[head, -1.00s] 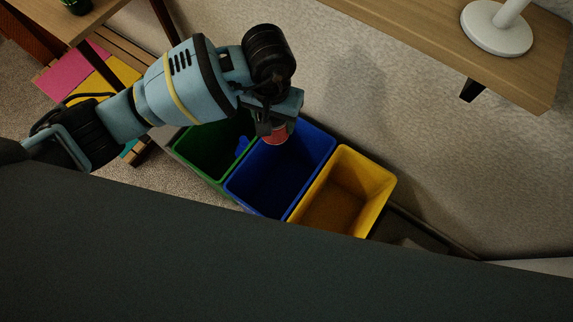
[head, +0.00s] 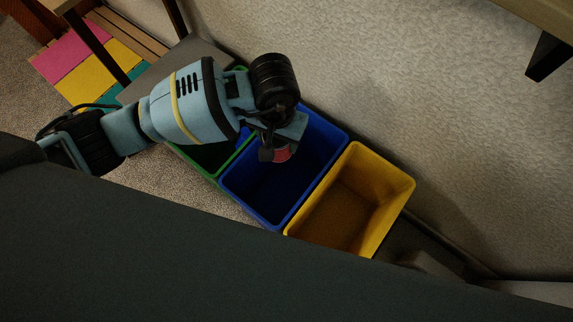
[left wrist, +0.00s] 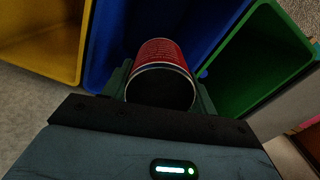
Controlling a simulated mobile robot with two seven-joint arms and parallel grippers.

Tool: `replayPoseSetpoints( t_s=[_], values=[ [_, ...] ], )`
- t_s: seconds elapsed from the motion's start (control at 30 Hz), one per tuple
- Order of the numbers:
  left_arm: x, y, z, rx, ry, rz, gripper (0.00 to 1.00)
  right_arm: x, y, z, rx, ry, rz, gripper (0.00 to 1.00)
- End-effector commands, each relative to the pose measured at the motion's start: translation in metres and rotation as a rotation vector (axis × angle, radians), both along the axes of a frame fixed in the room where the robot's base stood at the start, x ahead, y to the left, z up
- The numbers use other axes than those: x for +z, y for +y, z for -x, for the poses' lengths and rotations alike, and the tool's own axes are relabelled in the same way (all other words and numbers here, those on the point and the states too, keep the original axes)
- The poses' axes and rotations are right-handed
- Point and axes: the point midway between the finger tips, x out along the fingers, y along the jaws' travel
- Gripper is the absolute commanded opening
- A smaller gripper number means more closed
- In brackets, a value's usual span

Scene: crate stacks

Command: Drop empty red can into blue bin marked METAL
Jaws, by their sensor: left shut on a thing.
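My left gripper (head: 277,150) is shut on the red can (head: 283,153), seen from above over the upper left part of the blue bin (head: 333,150). In the left wrist view the red can (left wrist: 163,52) lies between the two fingers (left wrist: 160,90), its round dark end towards the camera. The blue bin's wall (left wrist: 110,40) shows behind it. The bin's inside is dark and I see no marking on it. My right gripper is not in view.
A green bin (head: 240,153) stands left of the blue bin, partly hidden by my arm. A yellow bin (head: 395,205) stands right of it. A wall (head: 400,90) runs behind the bins. A wooden shelf (head: 545,15) juts in at the upper right.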

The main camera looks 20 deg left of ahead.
Motion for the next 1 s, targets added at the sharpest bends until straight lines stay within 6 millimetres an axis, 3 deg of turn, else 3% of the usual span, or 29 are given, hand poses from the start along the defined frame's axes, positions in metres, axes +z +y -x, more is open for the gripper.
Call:
replayPoseSetpoints(
  t_s=[0.6,0.97,1.0],
  values=[
    [-0.055,0.000,0.001,-0.001,0.003,0.001,0.36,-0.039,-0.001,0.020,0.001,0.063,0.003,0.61],
    [-0.059,0.000,0.000,-0.001,0.000,0.000,0.36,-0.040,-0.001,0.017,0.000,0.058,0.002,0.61],
    [-0.059,0.000,0.000,-0.001,0.000,0.000,0.59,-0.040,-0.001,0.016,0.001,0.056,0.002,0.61]
  ],
)
